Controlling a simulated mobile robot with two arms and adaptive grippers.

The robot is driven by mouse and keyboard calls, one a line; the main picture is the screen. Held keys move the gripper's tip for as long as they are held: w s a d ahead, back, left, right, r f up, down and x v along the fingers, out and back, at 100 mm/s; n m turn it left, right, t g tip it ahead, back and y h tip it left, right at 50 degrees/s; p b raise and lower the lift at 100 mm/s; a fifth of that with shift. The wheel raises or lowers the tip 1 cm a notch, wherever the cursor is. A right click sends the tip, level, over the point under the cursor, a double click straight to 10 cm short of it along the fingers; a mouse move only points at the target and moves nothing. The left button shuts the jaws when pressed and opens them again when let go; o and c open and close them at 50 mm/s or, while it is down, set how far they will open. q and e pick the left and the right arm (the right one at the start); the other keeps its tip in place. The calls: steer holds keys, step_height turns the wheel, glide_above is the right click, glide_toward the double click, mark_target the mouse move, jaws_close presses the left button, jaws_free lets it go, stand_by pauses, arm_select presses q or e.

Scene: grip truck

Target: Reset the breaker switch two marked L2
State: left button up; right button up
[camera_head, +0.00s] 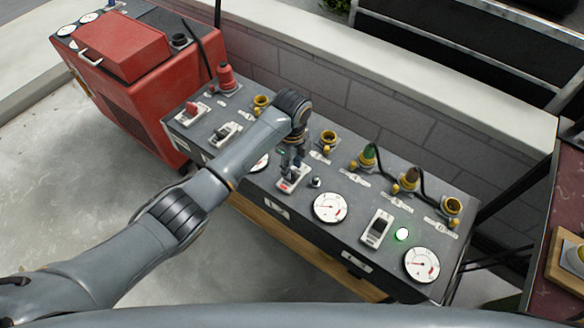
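A grey control panel (340,185) carries a row of breaker switches, and their markings are too small to read, so I cannot tell which is L2. One switch (289,184) with a white frame and some red showing sits under my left gripper (291,166). The gripper points down at this switch and partly covers it. I cannot tell whether its fingers touch the switch or are open. Other switches are one at the far left with red (192,113), a second beside it (225,134), and one at the right (377,228). My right gripper is not in view.
A red machine (125,60) stands at the left. A low block wall (390,125) runs behind.

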mark_target(287, 184)
arm_select(q)
steer(key=shift+f, duration=0.75)
jaws_close()
steer(key=p, duration=0.2)
steer(key=s+t+h+p, duration=0.1)
steer(key=shift+a+r+p, duration=0.25)
steer(key=shift+a+p, duration=0.1)
steer(key=shift+p, duration=0.05)
steer(key=shift+f+t+p, duration=0.1)
steer(key=shift+t+p, duration=0.3)
steer(key=shift+t, duration=0.1)
steer(key=shift+s+a+f+t+h+p, duration=0.2)
steer(key=shift+s+a+t+h+p, duration=0.05)
steer(key=shift+t+h+p, duration=0.3)
steer(key=shift+s+a+f+t+h, duration=0.15)
steer(key=shift+s+f+t+h, duration=0.15)
steer(key=shift+t+h, duration=0.35)
